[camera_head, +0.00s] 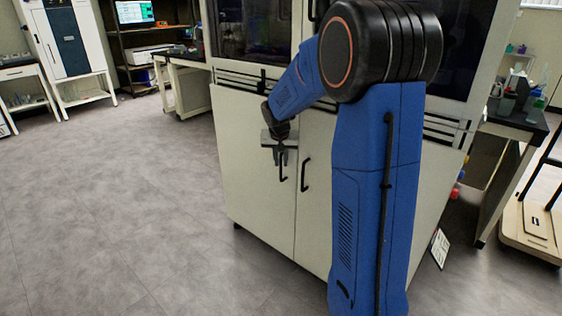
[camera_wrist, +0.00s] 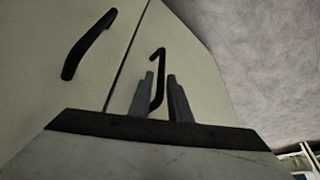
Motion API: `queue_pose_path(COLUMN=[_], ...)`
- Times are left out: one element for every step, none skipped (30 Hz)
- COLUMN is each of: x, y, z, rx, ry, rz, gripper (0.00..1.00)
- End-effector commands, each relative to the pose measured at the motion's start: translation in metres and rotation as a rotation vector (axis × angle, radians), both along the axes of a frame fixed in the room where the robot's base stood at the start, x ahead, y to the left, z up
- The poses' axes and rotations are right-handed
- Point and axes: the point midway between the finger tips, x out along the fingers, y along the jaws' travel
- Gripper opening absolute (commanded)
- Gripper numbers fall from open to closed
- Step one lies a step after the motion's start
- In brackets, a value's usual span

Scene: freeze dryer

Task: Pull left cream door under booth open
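The left cream door (camera_head: 248,185) under the booth is shut, its face flush with the right door. Its black bar handle (camera_head: 282,173) stands near the seam. My gripper (camera_head: 281,157) is in front of this door at the upper end of the handle. In the wrist view the two grey fingers of my gripper (camera_wrist: 162,90) are apart, with the black handle (camera_wrist: 158,70) showing between them. A gap shows between the handle and the right finger; I cannot tell whether the left finger touches it.
The right cream door (camera_head: 315,190) with its own black handle (camera_head: 306,174) is beside it; the handle also shows in the wrist view (camera_wrist: 88,45). Bare grey floor (camera_head: 130,215) lies open left of and before the booth. A side bench (camera_head: 190,62) stands behind left.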

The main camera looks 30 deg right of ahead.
Motion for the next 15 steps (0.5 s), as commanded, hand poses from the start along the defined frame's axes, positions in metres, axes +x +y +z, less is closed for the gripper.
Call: queue_pose_path(x=[0.0002, 0.0004, 0.0005, 0.0005, 0.0005, 0.0005, 0.0005, 0.0005, 0.0005, 0.0005, 0.0004, 0.0005, 0.0005, 0.0006, 0.0006], y=[-0.0003, -0.0004, -0.0005, -0.0005, -0.0005, -0.0005, -0.0005, -0.0005, -0.0005, -0.0005, -0.0004, -0.0004, -0.0004, -0.0003, -0.0003], z=[-0.0011, -0.0015, -0.0017, -0.0017, -0.0017, -0.0017, -0.0017, -0.0017, -0.0016, -0.0016, -0.0016, -0.0016, -0.0015, -0.0014, -0.0014], rx=[0.0, 0.0, 0.0, 0.0, 0.0, 0.0, 0.0, 0.0, 0.0, 0.0, 0.0, 0.0, 0.0, 0.0, 0.0], ry=[0.0, 0.0, 0.0, 0.0, 0.0, 0.0, 0.0, 0.0, 0.0, 0.0, 0.0, 0.0, 0.0, 0.0, 0.0], rz=[0.0, 0.0, 0.0, 0.0, 0.0, 0.0, 0.0, 0.0, 0.0, 0.0, 0.0, 0.0, 0.0, 0.0, 0.0], gripper=[0.17, 0.17, 0.17, 0.17, 0.17, 0.17, 0.17, 0.17, 0.12, 0.05, 0.0, 0.0, 0.0, 0.0, 0.0])
